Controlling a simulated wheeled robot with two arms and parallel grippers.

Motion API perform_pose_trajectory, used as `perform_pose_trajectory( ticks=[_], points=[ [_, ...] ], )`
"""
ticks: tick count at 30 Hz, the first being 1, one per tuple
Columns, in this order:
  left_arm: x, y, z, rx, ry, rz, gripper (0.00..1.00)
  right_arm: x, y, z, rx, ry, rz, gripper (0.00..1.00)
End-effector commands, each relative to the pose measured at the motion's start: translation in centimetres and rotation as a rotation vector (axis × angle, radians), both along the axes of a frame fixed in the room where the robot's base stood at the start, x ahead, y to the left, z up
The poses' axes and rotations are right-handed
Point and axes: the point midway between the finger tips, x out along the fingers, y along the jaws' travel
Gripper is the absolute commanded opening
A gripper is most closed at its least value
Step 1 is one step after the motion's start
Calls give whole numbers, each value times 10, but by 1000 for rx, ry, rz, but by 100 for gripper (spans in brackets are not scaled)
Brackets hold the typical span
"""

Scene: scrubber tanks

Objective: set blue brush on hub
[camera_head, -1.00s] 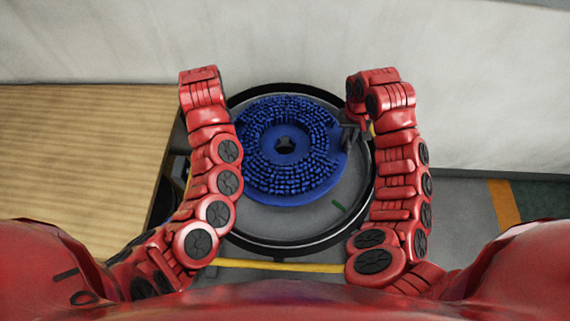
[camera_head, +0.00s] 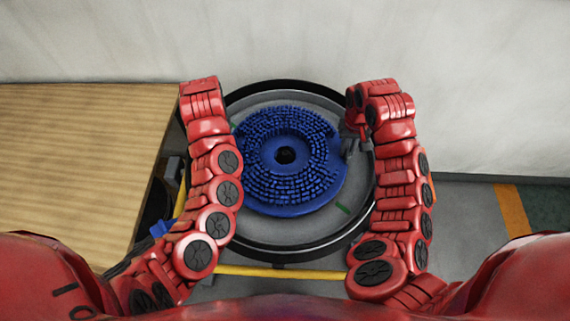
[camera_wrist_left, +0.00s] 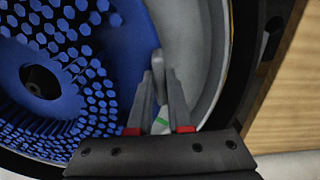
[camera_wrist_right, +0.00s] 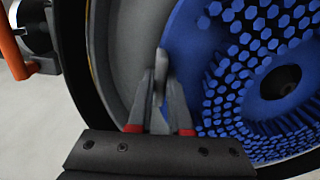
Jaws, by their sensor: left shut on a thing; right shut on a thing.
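The blue brush (camera_head: 318,193) is a round disc with short bristles facing up and a dark centre hole. It lies over a round grey plate (camera_head: 262,229) with a black rim; I cannot tell whether it touches the plate. The hub is not distinguishable; the brush covers the plate's middle. My right gripper (camera_head: 356,143) is shut at the brush's right edge. In the right wrist view its fingers (camera_wrist_right: 160,88) pinch a small grey tab beside the brush. My left gripper is hidden by its arm in the head view. In the left wrist view its fingers (camera_wrist_left: 159,85) pinch a similar tab.
A wooden table (camera_head: 80,150) stands close on the left. A pale wall (camera_head: 290,40) rises behind the plate. A yellow bar (camera_head: 280,271) crosses in front of it. An orange handle (camera_wrist_right: 13,48) shows beside the rim in the right wrist view. Open floor lies at the right.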

Motion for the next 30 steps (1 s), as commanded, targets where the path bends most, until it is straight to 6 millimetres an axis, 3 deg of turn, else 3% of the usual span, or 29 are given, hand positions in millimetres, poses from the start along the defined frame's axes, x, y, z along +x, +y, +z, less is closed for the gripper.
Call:
perform_pose_trajectory(
  ticks=[5,6,10,22,30],
  points=[
    [0,0,-15,0,-2,0,0,0,0,-15,0,-2,0,0],
    [0,0,-11,0,-1,0,24,0,0,-11,0,-1,0,25],
    [0,0,-10,0,-1,0,47,0,0,-10,0,-1,0,47],
    [0,0,-6,0,0,0,47,0,0,-6,0,0,0,47],
    [0,0,28,0,0,0,47,0,0,28,0,0,0,47]
  ],
)
